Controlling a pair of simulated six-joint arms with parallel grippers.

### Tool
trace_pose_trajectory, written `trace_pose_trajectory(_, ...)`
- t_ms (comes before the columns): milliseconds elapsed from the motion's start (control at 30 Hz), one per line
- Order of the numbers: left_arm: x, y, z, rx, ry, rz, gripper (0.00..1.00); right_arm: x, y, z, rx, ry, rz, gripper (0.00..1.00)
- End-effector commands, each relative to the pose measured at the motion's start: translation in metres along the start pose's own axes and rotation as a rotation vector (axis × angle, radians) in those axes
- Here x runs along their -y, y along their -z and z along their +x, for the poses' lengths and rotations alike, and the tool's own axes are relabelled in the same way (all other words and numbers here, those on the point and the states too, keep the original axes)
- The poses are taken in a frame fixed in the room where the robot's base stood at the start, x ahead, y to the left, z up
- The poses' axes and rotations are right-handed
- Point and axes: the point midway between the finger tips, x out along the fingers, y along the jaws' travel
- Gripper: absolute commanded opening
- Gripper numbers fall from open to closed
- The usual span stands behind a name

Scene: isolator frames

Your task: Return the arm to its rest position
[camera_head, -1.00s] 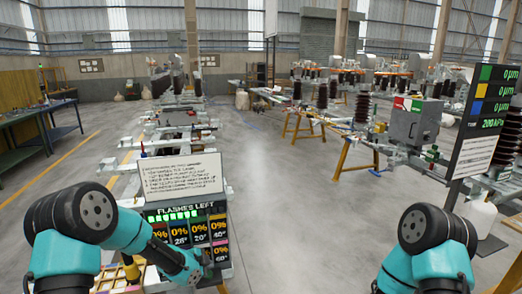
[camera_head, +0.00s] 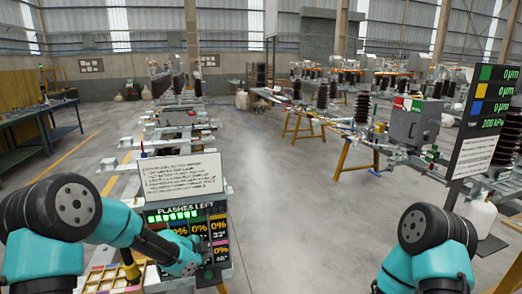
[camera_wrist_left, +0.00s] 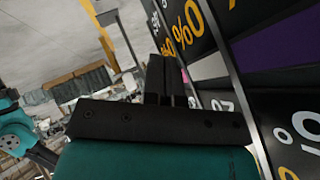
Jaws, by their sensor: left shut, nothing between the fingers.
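My left arm, teal with dark joint caps, comes in from the left in the head view. Its end reaches the front of a display panel headed "FLASHES LEFT" (camera_head: 186,211) and hides part of its coloured percentage tiles. In the left wrist view, my left gripper (camera_wrist_left: 168,82) has its dark fingers together with nothing between them. It is close beside the panel face (camera_wrist_left: 205,70); I cannot tell whether it touches. My right arm (camera_head: 432,240) stands at the lower right of the head view, and its gripper is out of frame.
A white text board (camera_head: 183,176) stands above the panel. A black readout display (camera_head: 484,125) stands at the right, near a grey box (camera_head: 414,122). Benches of insulator equipment line both sides. A green table (camera_head: 30,130) is at the left. The middle floor is clear.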

Motion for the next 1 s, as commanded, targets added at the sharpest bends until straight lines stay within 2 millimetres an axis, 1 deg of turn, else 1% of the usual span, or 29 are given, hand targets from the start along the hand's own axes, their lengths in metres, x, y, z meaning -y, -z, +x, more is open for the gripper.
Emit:
trace_pose_trajectory(367,-0.001,-0.001,0.0,0.0,-0.001,-0.004,0.0,0.0,0.0,0.0,0.0,0.0,0.0,0.43)
trace_pose_trajectory(467,-0.009,-0.005,0.003,0.004,-0.01,-0.038,0.0,0.0,0.0,0.0,0.0,0.0,0.0,0.43)
trace_pose_trajectory(567,-0.028,-0.014,0.007,0.015,-0.034,-0.124,0.0,0.0,0.0,0.0,0.0,0.0,0.0,0.43)
trace_pose_trajectory(667,-0.064,-0.031,0.014,0.041,-0.076,-0.283,0.0,0.0,0.0,0.0,0.0,0.0,0.0,0.43)
trace_pose_trajectory(767,-0.114,-0.053,0.018,0.09,-0.126,-0.506,0.0,0.0,0.0,0.0,0.0,0.0,0.0,0.43)
trace_pose_trajectory(800,-0.136,-0.061,0.018,0.116,-0.145,-0.605,0.0,0.0,0.0,0.0,0.0,0.0,0.0,0.43)
trace_pose_trajectory(867,-0.17,-0.074,0.017,0.161,-0.172,-0.753,0.0,0.0,0.0,0.0,0.0,0.0,0.0,0.43)
trace_pose_trajectory(900,-0.193,-0.081,0.014,0.195,-0.187,-0.853,0.0,0.0,0.0,0.0,0.0,0.0,0.0,0.43)
trace_pose_trajectory(967,-0.226,-0.091,0.009,0.251,-0.207,-0.999,0.0,0.0,0.0,0.0,0.0,0.0,0.0,0.43)
trace_pose_trajectory(1000,-0.249,-0.097,0.004,0.292,-0.217,-1.096,0.0,0.0,0.0,0.0,0.0,0.0,0.0,0.43)
